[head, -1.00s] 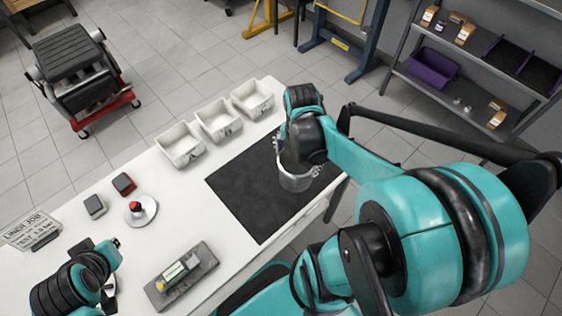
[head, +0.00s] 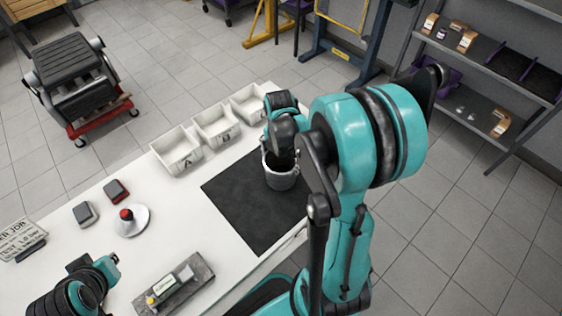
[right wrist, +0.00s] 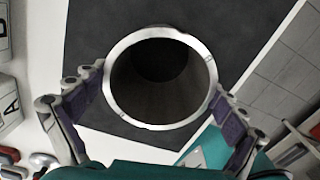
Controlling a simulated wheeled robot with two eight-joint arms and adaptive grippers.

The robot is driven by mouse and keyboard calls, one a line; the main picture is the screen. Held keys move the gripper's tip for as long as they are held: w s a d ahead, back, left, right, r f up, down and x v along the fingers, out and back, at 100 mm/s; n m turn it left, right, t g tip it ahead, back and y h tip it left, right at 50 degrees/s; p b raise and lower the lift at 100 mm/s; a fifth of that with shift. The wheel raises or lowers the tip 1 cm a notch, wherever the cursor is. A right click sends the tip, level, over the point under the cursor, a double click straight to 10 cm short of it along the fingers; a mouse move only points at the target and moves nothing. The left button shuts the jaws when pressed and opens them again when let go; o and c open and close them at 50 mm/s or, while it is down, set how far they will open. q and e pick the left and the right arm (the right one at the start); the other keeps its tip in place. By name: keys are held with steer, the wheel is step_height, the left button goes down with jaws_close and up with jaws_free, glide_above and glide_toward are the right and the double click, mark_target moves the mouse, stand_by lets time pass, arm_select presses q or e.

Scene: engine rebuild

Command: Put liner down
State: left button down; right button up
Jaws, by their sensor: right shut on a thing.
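The liner (head: 281,180) is a grey metal cylinder, upright at the right part of the black mat (head: 240,208). My right gripper (head: 282,158) is shut on it near its top rim. In the right wrist view, the liner's open round end (right wrist: 160,124) faces the camera, and the purple-padded fingers (right wrist: 160,92) press its opposite sides. Whether its base touches the mat is hidden. My left gripper (head: 104,268) is at the lower left over the white table, away from the liner; its fingers are not clear.
White bins (head: 177,150) line the table's back edge. A red button on a round base (head: 131,221), two small blocks (head: 117,190) and a grey plate with a device (head: 174,284) lie to the left. The mat's left and middle are clear.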

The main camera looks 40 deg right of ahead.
steer(key=shift+s, duration=0.1)
steer(key=shift+f, duration=0.15)
steer(key=o, duration=1.1)
steer(key=shift+o, duration=0.2)
